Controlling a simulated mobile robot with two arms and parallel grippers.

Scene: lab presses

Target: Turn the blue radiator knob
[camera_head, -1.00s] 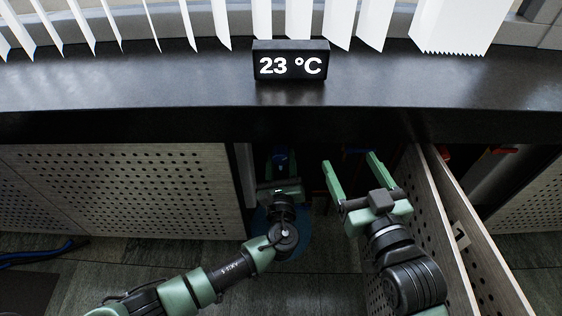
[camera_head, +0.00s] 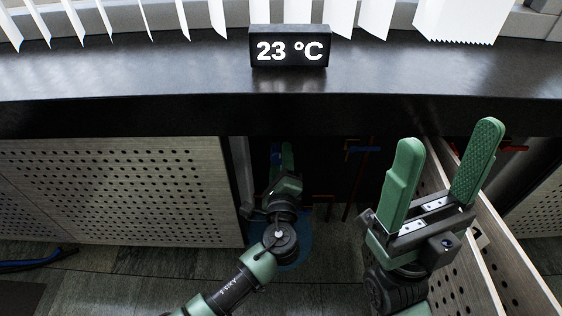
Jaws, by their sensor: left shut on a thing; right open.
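The blue radiator knob (camera_head: 275,158) is in the dark opening under the black sill, only a small part of it showing. My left gripper (camera_head: 282,160) reaches into this opening and is shut on the knob; its fingers and the shadow hide most of it. My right gripper (camera_head: 447,142) is open and empty, raised close to the camera in front of the right panels. A display (camera_head: 290,46) on the sill reads 23 °C.
A perforated panel (camera_head: 110,190) closes the left side. Perforated panels stand open at the right (camera_head: 472,262). The black sill (camera_head: 150,85) overhangs the opening.

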